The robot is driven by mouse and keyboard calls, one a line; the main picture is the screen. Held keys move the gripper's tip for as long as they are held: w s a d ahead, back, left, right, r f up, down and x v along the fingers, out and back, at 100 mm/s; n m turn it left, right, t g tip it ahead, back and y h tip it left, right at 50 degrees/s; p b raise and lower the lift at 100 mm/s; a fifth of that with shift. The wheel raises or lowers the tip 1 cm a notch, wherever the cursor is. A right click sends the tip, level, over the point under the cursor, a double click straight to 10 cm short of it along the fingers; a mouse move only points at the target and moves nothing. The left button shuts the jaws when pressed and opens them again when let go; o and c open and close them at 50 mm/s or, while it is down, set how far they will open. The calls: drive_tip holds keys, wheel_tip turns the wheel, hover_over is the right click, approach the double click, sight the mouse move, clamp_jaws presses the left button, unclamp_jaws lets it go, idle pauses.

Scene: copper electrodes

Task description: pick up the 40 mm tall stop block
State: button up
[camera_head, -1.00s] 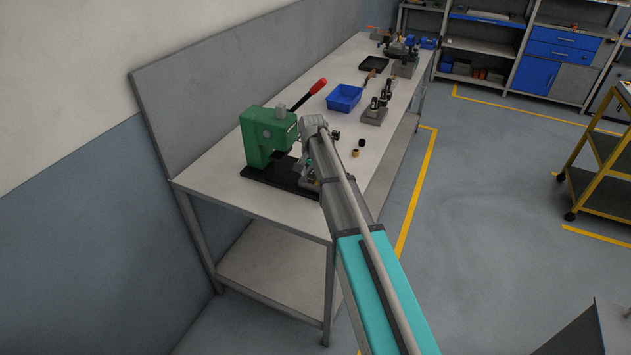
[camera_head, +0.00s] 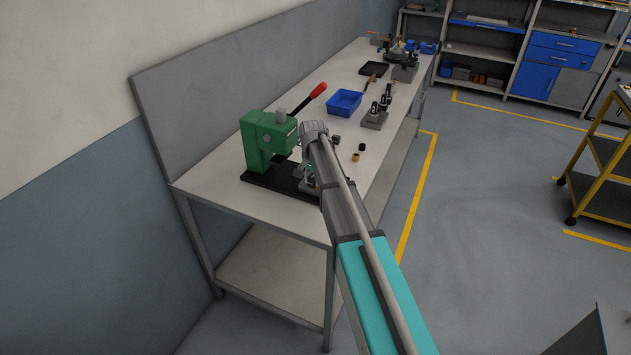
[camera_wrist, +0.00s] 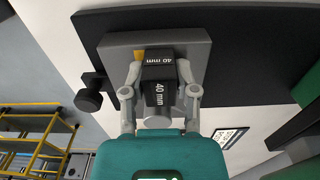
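The 40 mm stop block (camera_wrist: 157,91) is black with white "40 mm" lettering on two faces. In the wrist view it stands between the two fingers of my gripper (camera_wrist: 159,72). The fingers are drawn in and appear to touch its sides, one on the left and one on the right. Behind it is a grey plate (camera_wrist: 196,45) with a yellow-orange patch, on a dark base (camera_wrist: 255,30). In the head view my arm hides the block and my fingers, beside the green press (camera_head: 262,142).
A blue bin (camera_head: 344,101), a fixture (camera_head: 374,119) and small black and brass parts (camera_head: 356,157) lie beyond. A black knob (camera_wrist: 88,101) juts out left of the plate.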

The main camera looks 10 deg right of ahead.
clamp_jaws()
drive_tip(key=shift+r, duration=0.1)
wheel_tip(320, 180, up, 3)
drive_tip(key=p, duration=0.3)
drive_tip(key=s+r+p, duration=0.9)
drive_tip(key=s+p, duration=0.1)
drive_tip(key=s, duration=0.4)
drive_tip(key=shift+r, duration=0.4)
